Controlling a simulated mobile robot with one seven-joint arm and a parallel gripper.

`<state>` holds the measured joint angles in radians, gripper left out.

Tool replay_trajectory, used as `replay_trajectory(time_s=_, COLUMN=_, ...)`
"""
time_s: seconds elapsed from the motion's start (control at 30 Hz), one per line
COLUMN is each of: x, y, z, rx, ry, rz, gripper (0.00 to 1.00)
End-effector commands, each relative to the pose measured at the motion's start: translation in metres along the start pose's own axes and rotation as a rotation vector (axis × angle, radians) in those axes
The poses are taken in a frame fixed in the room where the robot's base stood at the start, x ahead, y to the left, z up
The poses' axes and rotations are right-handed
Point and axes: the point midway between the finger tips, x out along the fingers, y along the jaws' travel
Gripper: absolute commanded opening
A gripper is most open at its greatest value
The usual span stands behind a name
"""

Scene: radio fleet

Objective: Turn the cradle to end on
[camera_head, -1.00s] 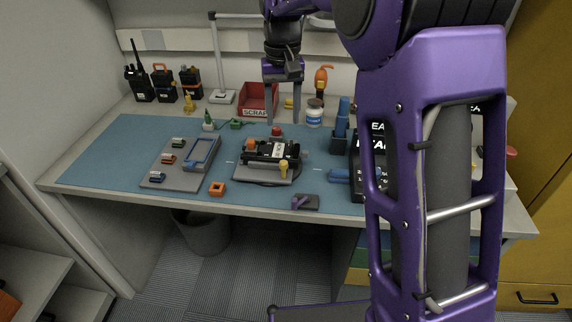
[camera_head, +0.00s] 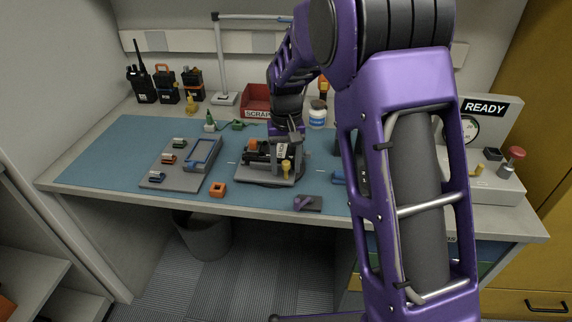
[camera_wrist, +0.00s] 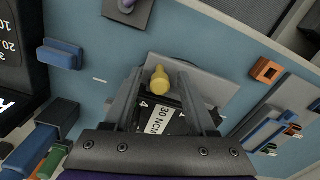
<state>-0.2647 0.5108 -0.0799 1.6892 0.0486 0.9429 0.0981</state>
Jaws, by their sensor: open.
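The cradle (camera_head: 259,179) is a grey plate on a dark round base in the middle of the blue mat. A black device (camera_head: 256,151) with a white label lies on it, and a yellow knob (camera_head: 286,168) stands at its front right. In the wrist view the open fingers point toward the yellow knob (camera_wrist: 159,78), one on each side of the labelled device (camera_wrist: 165,118). The grey plate (camera_wrist: 212,88) extends beyond them. I cannot tell whether the fingers touch anything.
A grey tray (camera_head: 172,182) with small coloured parts lies left of the cradle. An orange square piece (camera_head: 217,189) and a dark block with a purple lever (camera_head: 308,203) lie in front. A station with a READY sign (camera_head: 485,107) stands right. Radios (camera_head: 166,88) stand at the back left.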

Motion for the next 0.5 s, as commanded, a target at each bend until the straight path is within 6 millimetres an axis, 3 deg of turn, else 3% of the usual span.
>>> replay_trajectory(time_s=0.17, x=-0.0002, y=0.0, z=0.0, rx=0.0, ry=0.0, rz=0.0, gripper=0.53)
replay_trajectory(time_s=0.43, x=-0.0003, y=0.0, z=0.0, rx=0.0, ry=0.0, rz=0.0, gripper=0.04)
replay_trajectory(time_s=0.5, x=-0.0004, y=0.0, z=0.0, rx=0.0, ry=0.0, rz=0.0, gripper=0.0)
